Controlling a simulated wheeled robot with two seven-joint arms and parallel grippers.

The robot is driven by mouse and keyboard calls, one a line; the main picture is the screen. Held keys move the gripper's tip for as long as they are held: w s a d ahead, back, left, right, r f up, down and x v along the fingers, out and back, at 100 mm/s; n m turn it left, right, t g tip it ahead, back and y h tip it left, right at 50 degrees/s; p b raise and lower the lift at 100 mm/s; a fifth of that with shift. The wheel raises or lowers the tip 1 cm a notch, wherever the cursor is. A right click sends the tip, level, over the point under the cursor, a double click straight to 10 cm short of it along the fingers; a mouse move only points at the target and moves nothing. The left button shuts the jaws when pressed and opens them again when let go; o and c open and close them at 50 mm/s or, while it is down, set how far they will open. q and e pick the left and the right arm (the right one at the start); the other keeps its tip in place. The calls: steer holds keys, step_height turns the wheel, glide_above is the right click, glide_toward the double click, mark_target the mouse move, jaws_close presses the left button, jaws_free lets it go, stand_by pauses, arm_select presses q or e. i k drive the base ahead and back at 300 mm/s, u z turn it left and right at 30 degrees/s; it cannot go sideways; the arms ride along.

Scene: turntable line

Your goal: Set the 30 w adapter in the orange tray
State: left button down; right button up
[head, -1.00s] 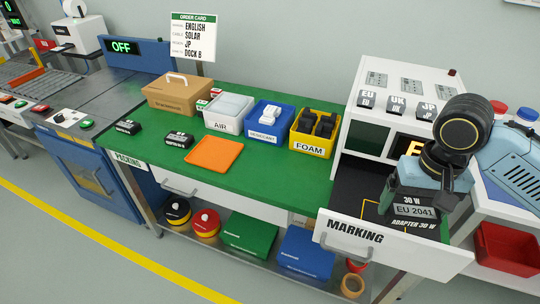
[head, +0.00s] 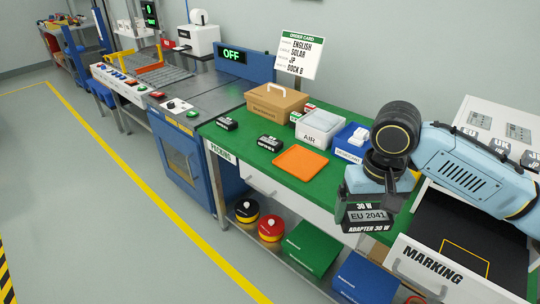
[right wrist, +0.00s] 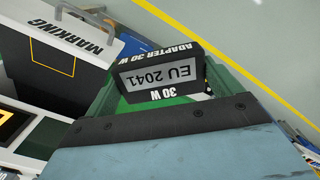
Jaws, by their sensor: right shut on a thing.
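The 30 W adapter (head: 367,217) is a black block with a grey plate reading EU 2041. My right gripper (head: 370,192) is shut on it and holds it in the air at the front edge of the green bench, left of the marking drawer. In the right wrist view the adapter (right wrist: 160,75) sits at the end of the gripper, its label upside down. The orange tray (head: 301,161) lies flat and empty on the green bench, to the left of and beyond the adapter. My left gripper is not in view.
The marking drawer (head: 420,268) stands open and empty. Two black adapters (head: 270,143) (head: 227,124) lie left of the tray. A cardboard box (head: 274,103), the AIR bin (head: 318,128) and a blue bin (head: 349,145) stand behind it.

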mark_target(302, 162)
steer(key=u, duration=0.65)
steer(key=i, duration=1.2)
steer(key=z, duration=0.7)
steer(key=i, duration=0.8)
steer(key=z, duration=0.85)
